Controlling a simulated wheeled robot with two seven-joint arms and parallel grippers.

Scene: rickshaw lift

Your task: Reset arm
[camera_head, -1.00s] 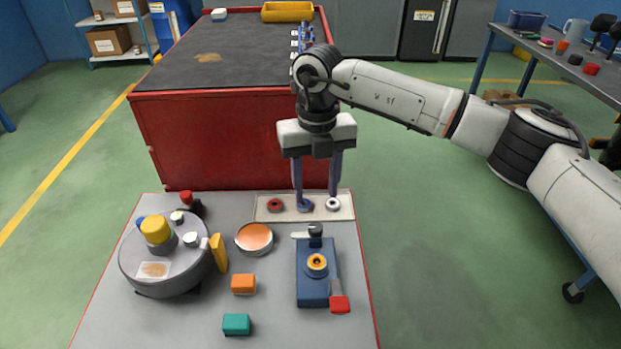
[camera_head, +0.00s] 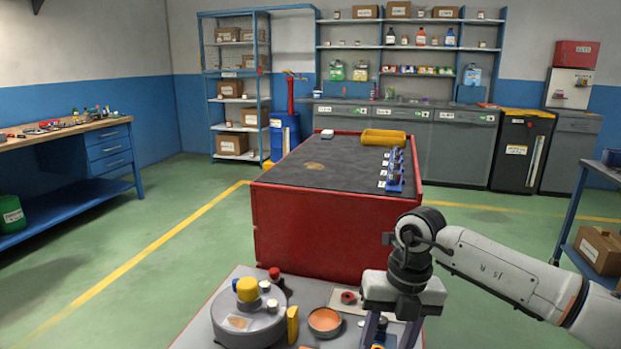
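My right arm comes in from the right, and its gripper (camera_head: 391,338) hangs downward over the right part of the grey work surface (camera_head: 210,338) at the bottom. Its two bluish fingers are spread apart. My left arm and gripper are not in view.
A round grey device (camera_head: 250,328) with a yellow knob, a yellow block (camera_head: 292,325) and an orange dish (camera_head: 325,320) are left of the gripper. Green floor lies open at left.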

